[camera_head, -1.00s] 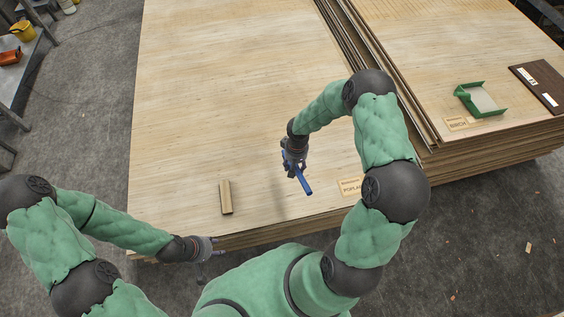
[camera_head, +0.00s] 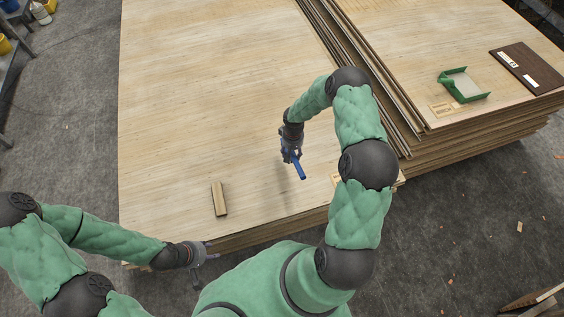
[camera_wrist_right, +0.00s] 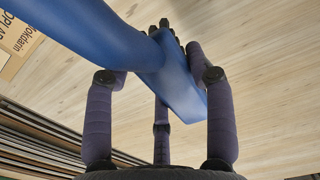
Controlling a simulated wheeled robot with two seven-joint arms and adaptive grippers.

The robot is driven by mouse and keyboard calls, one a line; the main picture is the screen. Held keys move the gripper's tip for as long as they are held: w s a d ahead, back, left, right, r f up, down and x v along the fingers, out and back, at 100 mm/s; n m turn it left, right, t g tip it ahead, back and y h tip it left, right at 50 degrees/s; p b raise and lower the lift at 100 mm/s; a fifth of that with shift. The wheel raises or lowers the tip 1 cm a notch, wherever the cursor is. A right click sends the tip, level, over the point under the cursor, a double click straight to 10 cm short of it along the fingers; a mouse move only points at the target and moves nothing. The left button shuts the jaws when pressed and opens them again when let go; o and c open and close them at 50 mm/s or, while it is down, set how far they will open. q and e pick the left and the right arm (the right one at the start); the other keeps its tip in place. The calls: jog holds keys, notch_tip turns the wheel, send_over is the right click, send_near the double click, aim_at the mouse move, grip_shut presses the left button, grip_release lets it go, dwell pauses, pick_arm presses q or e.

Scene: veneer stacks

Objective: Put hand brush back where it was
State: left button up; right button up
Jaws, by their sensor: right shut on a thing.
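The blue hand brush (camera_head: 299,171) is in my right gripper (camera_head: 291,155), held over the near right part of the large pale veneer stack (camera_head: 200,90). In the right wrist view the fingers are closed around the blue brush (camera_wrist_right: 180,85), whose thick blue part runs to the upper left.
A wooden block (camera_head: 219,199) lies on the stack near its front edge. A poplar label (camera_wrist_right: 18,38) lies near the right corner. The right stack carries a green tray (camera_head: 488,97), a dark sample board (camera_head: 525,70) and a label (camera_head: 441,109). The stack's middle is clear.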

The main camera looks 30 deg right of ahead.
jog(key=b, duration=0.1)
send_over(282, 165)
jog(key=f, duration=0.4)
jog(key=shift+s+d+f, duration=0.15)
jog(key=shift+d+f, duration=0.05)
jog(key=shift+d, duration=0.1)
jog(key=f, duration=0.1)
jog(key=f+b, duration=0.2)
jog(key=f, duration=0.1)
jog(key=shift+w+a, duration=0.25)
jog(key=shift+r, duration=0.1)
jog(key=shift+f, duration=0.2)
jog(key=o, duration=1.1)
jog(key=shift+r, duration=0.15)
